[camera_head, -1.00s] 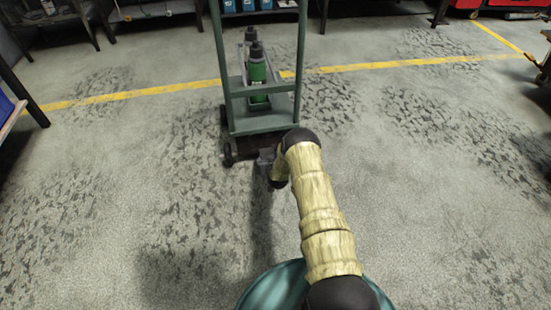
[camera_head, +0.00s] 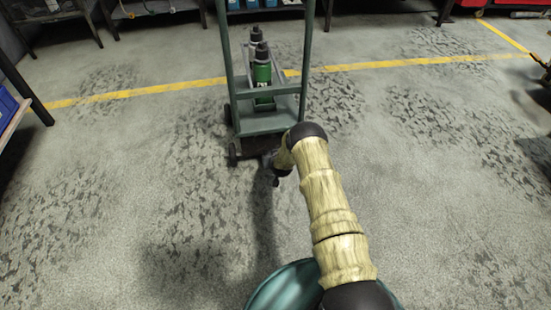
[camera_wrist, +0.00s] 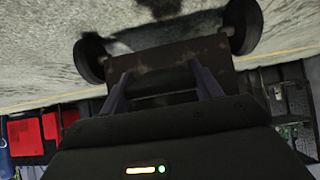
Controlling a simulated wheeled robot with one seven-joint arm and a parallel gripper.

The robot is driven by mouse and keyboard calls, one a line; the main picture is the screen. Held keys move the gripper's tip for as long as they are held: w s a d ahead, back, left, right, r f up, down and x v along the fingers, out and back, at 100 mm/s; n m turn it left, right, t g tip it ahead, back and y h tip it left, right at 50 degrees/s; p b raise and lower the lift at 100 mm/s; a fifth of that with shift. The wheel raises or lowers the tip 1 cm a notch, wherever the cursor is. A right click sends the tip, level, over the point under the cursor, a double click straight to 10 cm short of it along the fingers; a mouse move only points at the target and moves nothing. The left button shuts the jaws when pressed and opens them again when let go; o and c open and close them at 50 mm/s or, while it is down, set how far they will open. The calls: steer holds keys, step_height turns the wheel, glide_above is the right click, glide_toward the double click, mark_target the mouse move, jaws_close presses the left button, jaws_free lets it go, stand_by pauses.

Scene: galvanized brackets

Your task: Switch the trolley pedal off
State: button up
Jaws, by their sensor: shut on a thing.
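The green-framed trolley (camera_head: 272,125) stands upright ahead of me with dark wheels at its foot. In the wrist view a rust-brown plate (camera_wrist: 170,58), which looks like the trolley pedal, sits between two dark wheels. My gripper (camera_wrist: 160,70) has its two fingers against this plate, one towards each side, and is shut on it. In the head view my gripper (camera_head: 270,160) is low at the trolley's near edge, partly hidden by my arm. The pedal cannot be made out there, and its on or off setting cannot be read.
Green bottles with black caps (camera_head: 263,75) stand on the trolley. A yellow floor line (camera_head: 400,63) crosses behind it. Shelving with blue boxes (camera_head: 232,4) lines the back, and a table with a blue bin (camera_head: 6,104) is at the left edge. The floor on both sides is clear.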

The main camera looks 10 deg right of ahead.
steer(key=o, duration=1.4)
steer(key=p+v, duration=0.9)
steer(key=v, duration=0.8)
steer(key=shift+s+r, duration=0.1)
steer(key=shift+s, duration=0.1)
